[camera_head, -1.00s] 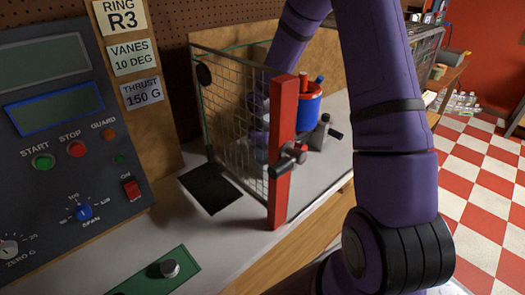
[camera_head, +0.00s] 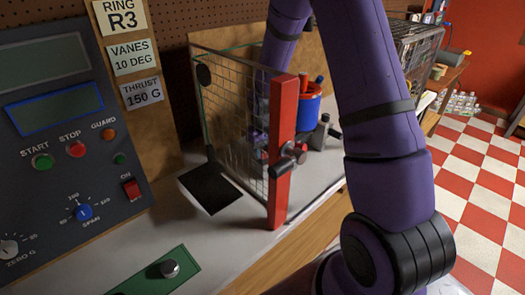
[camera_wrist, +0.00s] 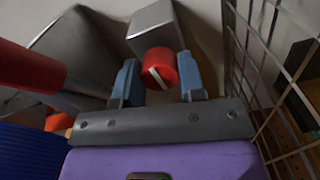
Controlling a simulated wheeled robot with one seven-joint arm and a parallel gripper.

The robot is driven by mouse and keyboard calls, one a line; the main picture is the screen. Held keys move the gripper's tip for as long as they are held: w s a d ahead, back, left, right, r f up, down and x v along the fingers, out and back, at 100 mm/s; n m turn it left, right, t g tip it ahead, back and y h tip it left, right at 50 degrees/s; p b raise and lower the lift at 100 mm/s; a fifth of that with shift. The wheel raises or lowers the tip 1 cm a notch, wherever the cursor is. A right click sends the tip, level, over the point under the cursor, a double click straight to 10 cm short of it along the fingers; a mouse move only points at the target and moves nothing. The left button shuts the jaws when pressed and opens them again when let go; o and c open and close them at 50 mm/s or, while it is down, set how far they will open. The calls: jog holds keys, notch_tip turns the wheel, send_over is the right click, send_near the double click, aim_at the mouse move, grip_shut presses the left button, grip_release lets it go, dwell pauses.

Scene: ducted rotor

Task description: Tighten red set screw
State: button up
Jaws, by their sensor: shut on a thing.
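The red set screw (camera_wrist: 163,66) shows in the wrist view as a round red head with a pale slot line, in front of a grey metal block (camera_wrist: 153,22). My gripper (camera_wrist: 158,72) has one blue-grey finger on each side of the red head and is shut on it. The slot line runs at a slant. In the head view, my arm reaches down behind the wire mesh guard (camera_head: 232,125), and the mesh and red post hide the screw and the fingertips.
In the head view, the red post (camera_head: 281,160) with its dark latch edges the mesh guard. A blue cup (camera_head: 309,105) with red-handled tools stands behind it. The control panel (camera_head: 65,130) is at left. In the wrist view, mesh runs close on the right and a red bar (camera_wrist: 28,68) on the left.

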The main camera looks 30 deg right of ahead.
jog(key=shift+m, duration=0.4)
jog(key=o, duration=0.9)
jog(key=shift+o, duration=0.2)
notch_tip(320, 180, up, 11)
jog(key=shift+d+f, duration=0.1)
jog(key=shift+f, duration=0.05)
dwell(0.4)
